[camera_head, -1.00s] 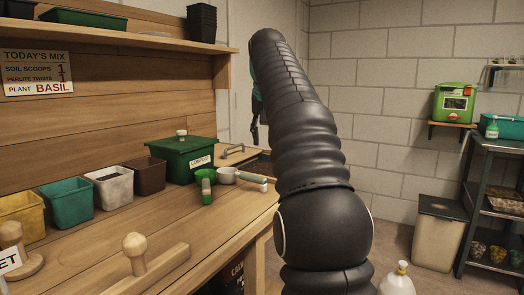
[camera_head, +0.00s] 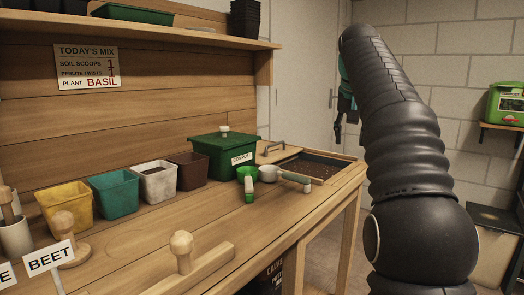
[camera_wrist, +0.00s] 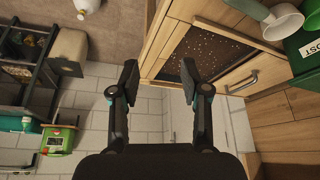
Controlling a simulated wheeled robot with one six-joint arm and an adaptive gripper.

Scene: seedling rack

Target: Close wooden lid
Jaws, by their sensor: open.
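The wooden lid (camera_head: 287,152) lies behind the soil opening at the far right end of the bench, with a metal handle (camera_head: 272,147) on it. Dark soil (camera_head: 316,168) shows uncovered in front of it. In the wrist view the lid (camera_wrist: 256,72) is at the right, with its handle (camera_wrist: 240,84) near the soil bed. My gripper (camera_wrist: 158,80) is open and empty, with two dark fingers apart, to the left of the lid in that view. In the head view my gripper (camera_head: 338,130) hangs beyond the bench end, partly hidden by my arm.
A green compost bin (camera_head: 208,162) stands left of the lid. A green scoop (camera_head: 248,187) and a white scoop (camera_head: 268,173) lie in front. Several coloured pots line the bench's back. A metal shelf (camera_wrist: 20,85) stands apart, with open floor between.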

